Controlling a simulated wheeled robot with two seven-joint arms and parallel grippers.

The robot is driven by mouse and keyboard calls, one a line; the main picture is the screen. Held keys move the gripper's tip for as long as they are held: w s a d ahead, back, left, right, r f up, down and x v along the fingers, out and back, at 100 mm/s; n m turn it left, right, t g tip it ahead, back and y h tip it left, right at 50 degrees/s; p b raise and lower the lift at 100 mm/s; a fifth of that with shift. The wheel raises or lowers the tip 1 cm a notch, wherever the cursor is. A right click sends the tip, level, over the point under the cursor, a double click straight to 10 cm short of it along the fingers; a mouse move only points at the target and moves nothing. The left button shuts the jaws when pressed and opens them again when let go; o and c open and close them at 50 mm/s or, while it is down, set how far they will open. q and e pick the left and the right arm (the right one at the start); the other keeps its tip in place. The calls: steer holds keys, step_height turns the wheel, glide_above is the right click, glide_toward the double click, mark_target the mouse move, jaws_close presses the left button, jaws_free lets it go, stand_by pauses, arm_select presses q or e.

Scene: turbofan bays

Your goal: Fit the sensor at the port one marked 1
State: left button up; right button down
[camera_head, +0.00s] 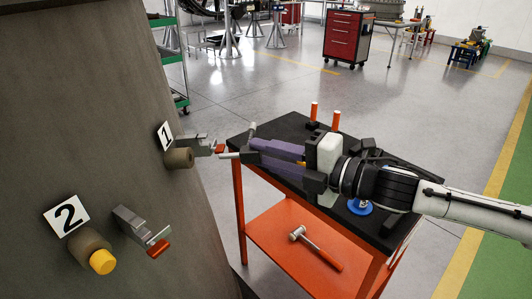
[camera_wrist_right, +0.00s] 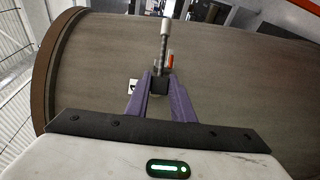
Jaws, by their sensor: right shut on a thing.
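My right gripper (camera_head: 252,150) reaches in from the right, its purple fingers shut on the sensor (camera_head: 230,155), over the cart's left end. In the right wrist view the sensor's dark body (camera_wrist_right: 158,86) sits between the fingertips, its stem and pale tip extending away. Port one (camera_head: 179,158) is a brown open stub on the large grey-brown casing, beside the plate marked 1 (camera_head: 166,135). A metal latch with a red tip (camera_head: 205,146) sits beside it. The sensor is left-pointing and appears apart from the port. My left gripper is not in view.
Port two (camera_head: 85,245) has a yellow cap (camera_head: 102,262), a plate marked 2 (camera_head: 66,215) and its own latch (camera_head: 140,230). An orange cart (camera_head: 240,200) stands below my arm, with a hammer (camera_head: 315,248) on its lower shelf and two orange-handled items (camera_head: 336,120) on top.

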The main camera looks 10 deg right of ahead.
mark_target(251, 158)
steer(key=shift+w+a+f, duration=0.1)
steer(key=shift+w+a, duration=0.05)
steer(key=shift+a, duration=0.7)
steer(key=shift+w+a+f, duration=0.1)
steer(key=shift+w+a, duration=0.1)
steer(key=shift+a, duration=0.6)
steer(key=shift+w+a+f, duration=0.1)
steer(key=shift+w+a, duration=0.05)
steer(key=shift+a, duration=0.7)
steer(key=shift+w+a+f, duration=0.1)
steer(key=shift+w+a, duration=0.05)
steer(key=shift+a, duration=0.75)
steer(key=shift+w+a+f, duration=0.1)
steer(key=shift+w+a, duration=0.05)
steer(key=shift+a, duration=0.7)
steer(key=shift+w+a+f, duration=0.1)
steer(key=shift+w+a, duration=0.05)
steer(key=shift+a, duration=0.75)
stand_by(0.5)
steer(key=c, duration=1.5)
jaws_free()
steer(key=shift+o, duration=0.2)
steer(key=b+v, duration=0.1)
steer(key=v, duration=0.9)
steer(key=shift+d, duration=0.15)
